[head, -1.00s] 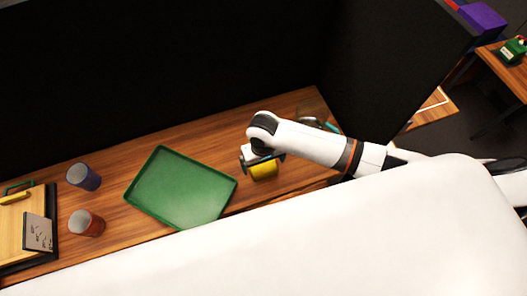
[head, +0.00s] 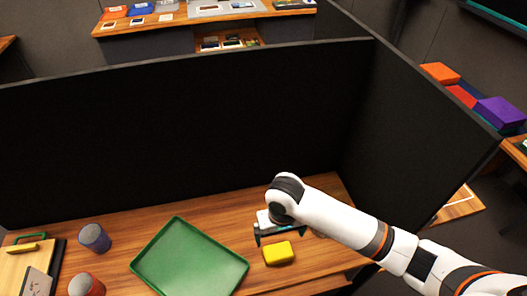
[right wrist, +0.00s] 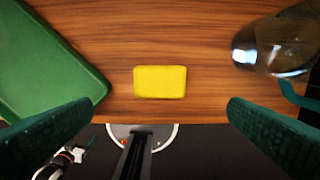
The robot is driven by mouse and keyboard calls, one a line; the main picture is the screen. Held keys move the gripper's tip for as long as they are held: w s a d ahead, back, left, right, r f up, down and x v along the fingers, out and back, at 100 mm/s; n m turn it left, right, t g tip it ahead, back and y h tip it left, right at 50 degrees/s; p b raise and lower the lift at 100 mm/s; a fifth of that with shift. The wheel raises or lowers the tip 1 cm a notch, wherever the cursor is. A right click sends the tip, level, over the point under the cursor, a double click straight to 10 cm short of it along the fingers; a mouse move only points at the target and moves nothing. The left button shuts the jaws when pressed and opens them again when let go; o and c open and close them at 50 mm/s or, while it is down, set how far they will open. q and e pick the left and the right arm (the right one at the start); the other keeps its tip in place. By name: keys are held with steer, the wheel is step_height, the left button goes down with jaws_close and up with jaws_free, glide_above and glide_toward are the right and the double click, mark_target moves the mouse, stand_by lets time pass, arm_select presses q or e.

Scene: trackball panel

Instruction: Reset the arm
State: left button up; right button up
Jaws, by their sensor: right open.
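My right arm comes in from the right in the head view, and its gripper (head: 268,235) hangs over the wooden desk just behind a yellow block (head: 279,253). In the right wrist view the two dark green fingers of the gripper (right wrist: 160,130) are wide apart with nothing between them. The yellow block lies flat on the wood beyond them, apart from both fingers, and it also shows in the right wrist view (right wrist: 160,82).
A green tray (head: 192,258) lies left of the block. A blue cup (head: 95,238), a red cup (head: 86,285) and a wooden board (head: 30,262) stand farther left. A shiny metal-and-glass object (right wrist: 280,42) is at the right in the wrist view. Black partitions (head: 190,130) enclose the desk.

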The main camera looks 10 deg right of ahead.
steer(key=s+a+n+t+y, duration=0.2)
steer(key=s+a+y, duration=0.1)
steer(key=s, duration=0.3)
steer(key=s+d+r+t+h, duration=0.25)
steer(key=s+d, duration=0.55)
steer(key=d, duration=0.4)
step_height(320, 180, down, 31)
steer(key=s+g+b, duration=0.2)
steer(key=b, duration=0.1)
steer(key=s+d+f+g+b, duration=0.1)
steer(key=s+d+f+b, duration=0.1)
steer(key=s+f, duration=1.3)
steer(key=shift+s+d+f, duration=0.4)
steer(key=shift+d+f, duration=0.05)
steer(key=shift+f, duration=0.15)
steer(key=shift+g+h, duration=0.25)
